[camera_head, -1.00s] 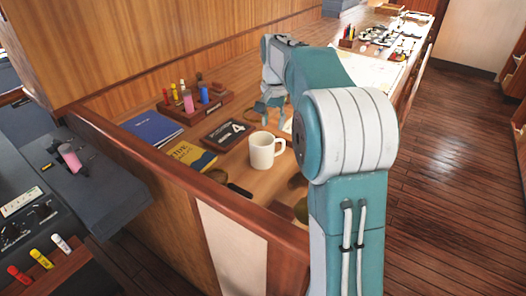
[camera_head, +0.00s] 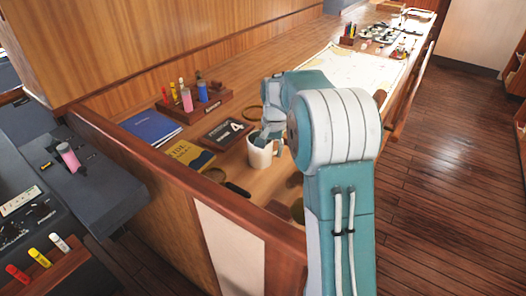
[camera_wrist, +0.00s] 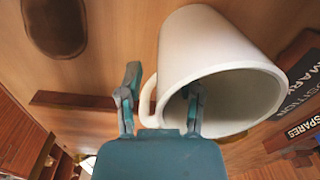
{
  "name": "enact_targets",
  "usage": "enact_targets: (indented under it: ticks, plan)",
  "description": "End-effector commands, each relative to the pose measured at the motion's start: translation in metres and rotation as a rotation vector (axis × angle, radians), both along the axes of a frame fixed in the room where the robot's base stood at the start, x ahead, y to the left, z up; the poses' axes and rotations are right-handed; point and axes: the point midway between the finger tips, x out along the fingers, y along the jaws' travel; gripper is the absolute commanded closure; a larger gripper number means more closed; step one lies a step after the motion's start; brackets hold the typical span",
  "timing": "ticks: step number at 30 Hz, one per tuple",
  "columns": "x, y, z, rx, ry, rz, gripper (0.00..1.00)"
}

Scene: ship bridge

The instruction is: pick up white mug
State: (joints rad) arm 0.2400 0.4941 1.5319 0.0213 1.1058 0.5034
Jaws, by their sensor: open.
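The white mug (camera_head: 260,158) stands upright on the wooden desk, its top partly hidden behind my gripper (camera_head: 268,138). In the wrist view the mug (camera_wrist: 205,45) fills the middle and right, with its rim facing the camera and its handle at the left. My gripper (camera_wrist: 164,80) is open there. One finger is outside the mug, left of the handle. The other overlaps the mug's opening and looks to be inside it. The handle and near wall lie between the fingers. I cannot tell whether either finger touches the mug.
A yellow book (camera_head: 188,153), a blue book (camera_head: 151,127) and a wooden marker holder (camera_head: 198,107) lie to the left. A raised wooden edge (camera_head: 245,212) borders the desk's front. A chart (camera_head: 350,72) lies farther back.

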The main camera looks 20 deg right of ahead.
Motion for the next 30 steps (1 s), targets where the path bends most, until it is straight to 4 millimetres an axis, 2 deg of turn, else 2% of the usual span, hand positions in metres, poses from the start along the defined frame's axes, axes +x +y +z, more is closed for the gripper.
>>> enact_targets:
  ticks: [5,6,9,23,30]
  plan:
    - [0.000,0.000,0.000,0.000,-0.001,0.001,0.53]
    - [0.000,0.000,0.000,0.000,-0.001,0.001,0.57]
    - [0.000,0.000,0.000,0.000,-0.001,0.001,1.00]
    - [0.001,0.000,0.002,-0.001,-0.002,0.000,1.00]
    - [0.001,0.000,0.025,-0.001,-0.006,0.000,1.00]
